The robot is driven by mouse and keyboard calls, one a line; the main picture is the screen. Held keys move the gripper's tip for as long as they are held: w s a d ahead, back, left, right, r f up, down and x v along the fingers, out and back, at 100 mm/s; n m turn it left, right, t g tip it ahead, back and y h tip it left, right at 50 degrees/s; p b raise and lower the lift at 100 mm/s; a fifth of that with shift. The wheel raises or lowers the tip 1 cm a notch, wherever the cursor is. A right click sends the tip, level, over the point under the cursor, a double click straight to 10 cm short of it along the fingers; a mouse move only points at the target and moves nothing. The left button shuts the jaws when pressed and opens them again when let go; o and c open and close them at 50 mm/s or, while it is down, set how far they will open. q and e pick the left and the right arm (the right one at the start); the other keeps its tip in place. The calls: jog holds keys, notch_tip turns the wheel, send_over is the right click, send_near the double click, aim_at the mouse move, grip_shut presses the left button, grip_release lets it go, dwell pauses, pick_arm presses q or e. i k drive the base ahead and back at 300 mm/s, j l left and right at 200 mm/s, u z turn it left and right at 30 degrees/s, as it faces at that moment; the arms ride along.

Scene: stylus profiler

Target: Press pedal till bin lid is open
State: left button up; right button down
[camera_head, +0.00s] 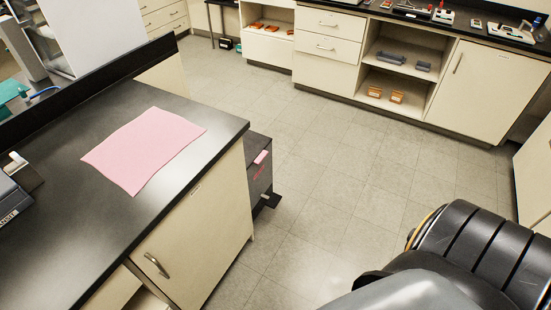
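A dark grey bin (258,185) stands on the floor at the end of the black-topped bench, partly hidden behind the bench cabinet. Its lid (258,143) looks closed. A pink piece (261,157) shows at the upper edge of its front, with red marking below it. A black pedal (272,200) sticks out low at the bin's front, just above the floor. Neither of my grippers is in view. Part of my own arm fills the lower right corner, well apart from the bin.
The black bench (80,225) with a pink sheet (145,149) on top fills the left side. Cream cabinets (327,45) with open shelves line the back. The tiled floor (330,190) in front of the bin is clear.

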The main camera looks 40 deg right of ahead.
aim_at(273, 201)
jog(key=i+l, duration=0.1)
jog(key=l, duration=0.4)
jog(key=i+l, duration=0.1)
jog(key=l, duration=0.4)
jog(key=i+l, duration=0.1)
jog(key=l, duration=0.4)
